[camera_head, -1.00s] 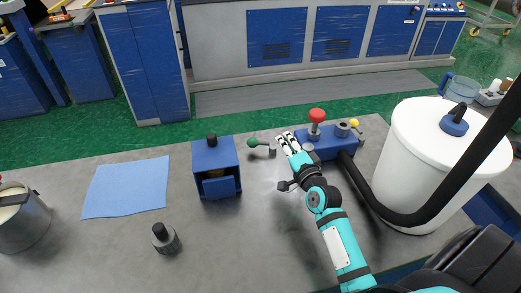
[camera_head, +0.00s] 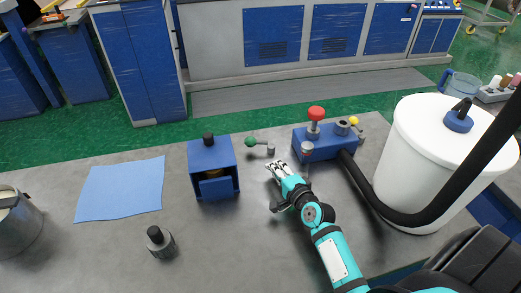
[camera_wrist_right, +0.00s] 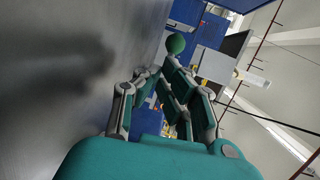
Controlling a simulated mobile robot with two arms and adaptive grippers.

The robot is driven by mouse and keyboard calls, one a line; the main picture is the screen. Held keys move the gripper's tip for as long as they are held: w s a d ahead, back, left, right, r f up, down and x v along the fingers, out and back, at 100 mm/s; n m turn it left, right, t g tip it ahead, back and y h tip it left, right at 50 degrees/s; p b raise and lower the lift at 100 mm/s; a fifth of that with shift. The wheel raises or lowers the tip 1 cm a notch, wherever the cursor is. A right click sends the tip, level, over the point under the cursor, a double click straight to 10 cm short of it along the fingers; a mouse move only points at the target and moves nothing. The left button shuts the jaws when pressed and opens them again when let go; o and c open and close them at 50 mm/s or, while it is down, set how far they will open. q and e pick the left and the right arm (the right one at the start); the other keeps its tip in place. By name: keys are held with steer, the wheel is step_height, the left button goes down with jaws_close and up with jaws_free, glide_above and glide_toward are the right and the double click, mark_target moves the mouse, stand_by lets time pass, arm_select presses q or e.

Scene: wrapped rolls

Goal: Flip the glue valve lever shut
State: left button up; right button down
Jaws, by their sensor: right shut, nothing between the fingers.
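A lever with a green ball knob (camera_head: 250,141) lies low on the grey table, its arm running right to a small grey pivot (camera_head: 270,150). The green ball also shows in the right wrist view (camera_wrist_right: 176,43), beyond the fingers. A blue valve block (camera_head: 325,143) with a red knob on top, a round gauge in front and a small yellow-knobbed lever (camera_head: 354,121) stands right of it. I cannot tell which lever is the glue valve's. My right gripper (camera_head: 275,167) is shut and empty, just in front of the green-knobbed lever and apart from it. My left gripper is out of view.
A white drum (camera_head: 410,165) with a black hose stands at the right. A blue box (camera_head: 212,165), a light blue sheet (camera_head: 120,188), a dark-capped grey cylinder (camera_head: 160,243) and a metal pot (camera_head: 20,230) are on the left. The table between cylinder and right arm is clear.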

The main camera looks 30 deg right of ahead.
mark_target(260, 157)
steer(key=w, duration=0.9)
steer(key=shift+w+d+f+p, duration=0.1)
steer(key=shift+w+f+p, duration=0.2)
steer(key=shift+w, duration=0.1)
steer(key=shift+w+d, duration=0.1)
